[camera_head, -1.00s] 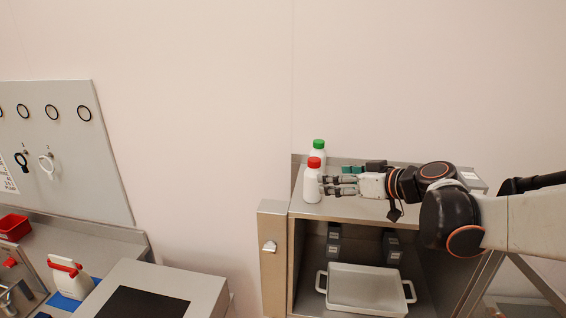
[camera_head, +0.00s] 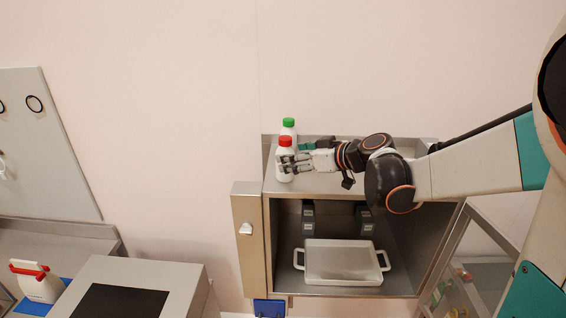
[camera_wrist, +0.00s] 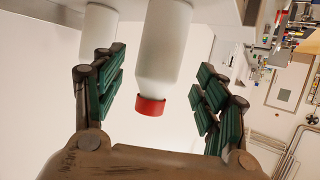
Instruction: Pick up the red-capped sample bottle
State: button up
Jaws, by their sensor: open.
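The red-capped sample bottle (camera_head: 284,164) is white and stands upright at the left end of the cabinet's top shelf. My gripper (camera_head: 289,162) is at the bottle from the right, its fingers overlapping the bottle's lower part in the head view. In the wrist view the red-capped bottle (camera_wrist: 160,55) lies between the two green-padded fingers of my open gripper (camera_wrist: 158,88), with a gap showing on each side. A green-capped white bottle (camera_head: 289,127) stands just behind it; its body also shows at the left finger in the wrist view (camera_wrist: 98,28).
Below, a pale tray with handles (camera_head: 340,262) sits inside the open cabinet. A red-and-white spray-type bottle (camera_head: 36,281) stands far left.

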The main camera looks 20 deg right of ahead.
jog(key=x, duration=0.5)
jog(key=shift+w+d+b, duration=0.1)
jog(key=shift+w+b, duration=0.05)
jog(key=shift+b, duration=0.25)
jog(key=shift+r, duration=0.1)
jog(key=shift+c, duration=0.8)
jog(key=c, duration=1.1)
